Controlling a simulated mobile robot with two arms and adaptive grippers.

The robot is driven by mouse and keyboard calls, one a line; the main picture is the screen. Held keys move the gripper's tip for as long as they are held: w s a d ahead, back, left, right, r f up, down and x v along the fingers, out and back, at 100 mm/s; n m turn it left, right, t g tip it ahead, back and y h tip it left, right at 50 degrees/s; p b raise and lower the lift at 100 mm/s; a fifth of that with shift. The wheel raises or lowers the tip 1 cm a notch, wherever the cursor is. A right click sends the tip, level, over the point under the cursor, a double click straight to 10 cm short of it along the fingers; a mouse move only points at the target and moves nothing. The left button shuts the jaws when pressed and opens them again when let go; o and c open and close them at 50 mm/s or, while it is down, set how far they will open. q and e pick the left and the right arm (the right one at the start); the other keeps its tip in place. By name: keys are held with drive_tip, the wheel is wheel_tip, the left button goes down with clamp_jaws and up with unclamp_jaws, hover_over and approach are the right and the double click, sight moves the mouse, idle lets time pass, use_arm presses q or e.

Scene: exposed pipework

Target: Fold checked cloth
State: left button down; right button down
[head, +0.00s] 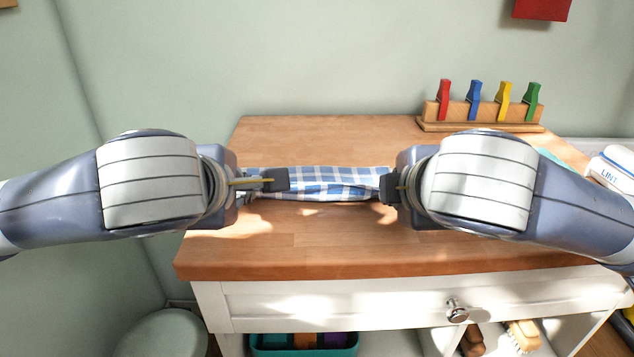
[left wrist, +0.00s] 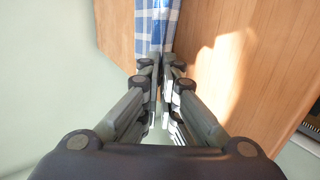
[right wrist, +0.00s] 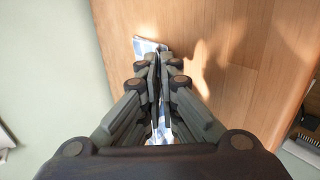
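The blue and white checked cloth (head: 335,183) is a narrow strip across the wooden tabletop, between my two grippers. My left gripper (head: 270,180) is at its left end; in the left wrist view the fingers (left wrist: 162,75) are close together, with the cloth (left wrist: 157,25) running up from between their tips. My right gripper (head: 391,188) is at its right end; in the right wrist view its fingers (right wrist: 158,70) are close together, with bits of cloth (right wrist: 147,46) showing beyond the tips and between the fingers. The ends of the cloth are partly hidden by the grippers.
A wooden rack (head: 485,114) with red, blue, yellow and green pegs stands at the back right. A white item marked LINT (head: 612,168) is at the right edge. The wooden tabletop (head: 330,245) is clear in front. A drawer with a knob (head: 457,312) is below.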

use_arm(q)
drive_tip(key=c, duration=1.5)
unclamp_jaws()
use_arm(e)
drive_tip(key=c, duration=1.5)
unclamp_jaws()
